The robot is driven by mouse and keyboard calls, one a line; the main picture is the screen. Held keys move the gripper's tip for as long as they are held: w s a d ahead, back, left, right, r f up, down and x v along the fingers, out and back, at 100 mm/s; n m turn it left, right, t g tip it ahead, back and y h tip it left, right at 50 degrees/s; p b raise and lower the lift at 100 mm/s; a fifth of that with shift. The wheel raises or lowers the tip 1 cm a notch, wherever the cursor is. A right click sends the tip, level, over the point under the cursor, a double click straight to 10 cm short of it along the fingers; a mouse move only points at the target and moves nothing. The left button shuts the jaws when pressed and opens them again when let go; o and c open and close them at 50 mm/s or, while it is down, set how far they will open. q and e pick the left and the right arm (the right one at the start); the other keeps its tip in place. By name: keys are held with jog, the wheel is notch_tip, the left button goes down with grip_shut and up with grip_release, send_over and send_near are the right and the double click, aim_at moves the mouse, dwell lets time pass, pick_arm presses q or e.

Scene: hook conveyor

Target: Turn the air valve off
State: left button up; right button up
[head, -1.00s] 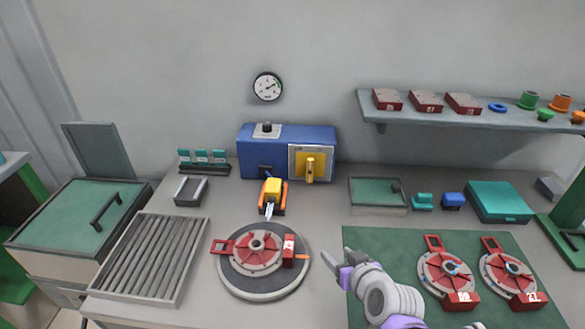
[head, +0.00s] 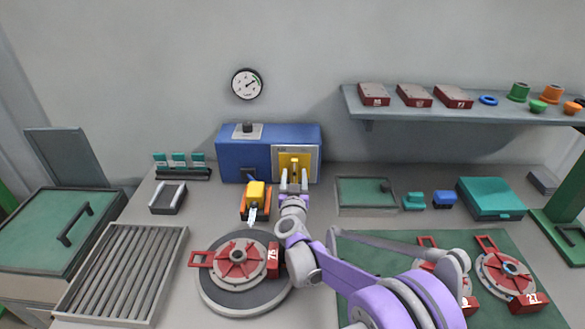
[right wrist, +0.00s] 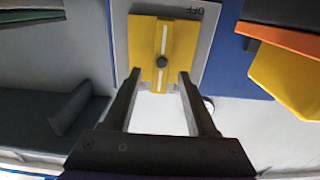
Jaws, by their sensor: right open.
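The air valve is a yellow handle on a yellow plate (head: 286,158), set in a light panel on the blue box (head: 243,160) at the back. In the right wrist view the valve handle (right wrist: 162,36) is a yellow bar with a pale stripe and a dark pivot; "OFF" is printed upside down above the plate. My right gripper (head: 294,182) is in front of the valve. In the right wrist view its fingers (right wrist: 159,80) are open, one on each side of the bar's lower end. Contact cannot be told. My left gripper is not in view.
A yellow-orange device (head: 256,197) stands left of my right gripper. A round turntable (head: 209,287) carries a red fixture (head: 238,260) in front. A green-topped tray (head: 365,192) lies to the right. A gauge (head: 246,84) hangs on the wall.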

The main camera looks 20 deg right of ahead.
aim_at(294, 170)
jog(key=shift+x, duration=1.95)
grip_shut()
